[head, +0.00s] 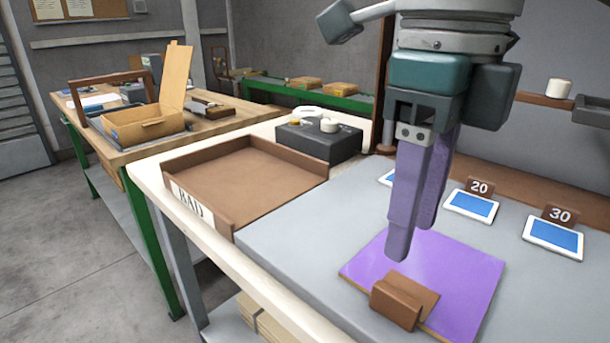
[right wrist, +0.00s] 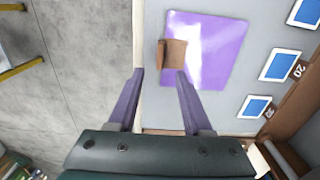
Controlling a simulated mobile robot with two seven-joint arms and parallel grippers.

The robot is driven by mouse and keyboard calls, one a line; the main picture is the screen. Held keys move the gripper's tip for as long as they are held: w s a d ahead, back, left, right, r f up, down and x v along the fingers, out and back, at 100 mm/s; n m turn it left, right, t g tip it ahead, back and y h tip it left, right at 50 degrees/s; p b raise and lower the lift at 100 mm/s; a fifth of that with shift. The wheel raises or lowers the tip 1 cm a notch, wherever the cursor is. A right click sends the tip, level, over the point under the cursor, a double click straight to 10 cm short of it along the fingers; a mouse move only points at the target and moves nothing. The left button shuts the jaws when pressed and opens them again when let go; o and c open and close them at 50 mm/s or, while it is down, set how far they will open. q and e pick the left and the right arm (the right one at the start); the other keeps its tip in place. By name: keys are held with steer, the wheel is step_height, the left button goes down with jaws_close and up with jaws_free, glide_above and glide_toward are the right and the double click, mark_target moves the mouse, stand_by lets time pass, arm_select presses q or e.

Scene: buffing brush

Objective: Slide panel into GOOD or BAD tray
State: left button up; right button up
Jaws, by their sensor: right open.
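The purple panel (head: 455,270) lies flat on the grey bench top, and a brown block-like handle (head: 397,303) stands at its near edge. The panel (right wrist: 215,45) and the handle (right wrist: 173,54) also show in the right wrist view. My right gripper (head: 415,240) points down above the panel. It is open and empty, and in the right wrist view its fingertips (right wrist: 159,75) are apart, with the handle beyond them. The brown BAD tray (head: 245,183) stands left of the panel, empty, its open side facing the grey surface. No GOOD tray shows. My left gripper is not in view.
Small blue-screened cards (head: 471,205) with 20 and 30 tags line the back of the bench. A dark box (head: 318,140) stands behind the BAD tray. A wooden table (head: 200,125) with an open carton is at left. The grey surface between tray and panel is clear.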

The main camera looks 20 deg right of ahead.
mark_target(397, 294)
step_height(397, 294, down, 9)
steer(key=shift+b, duration=0.35)
jaws_close()
stand_by(0.4)
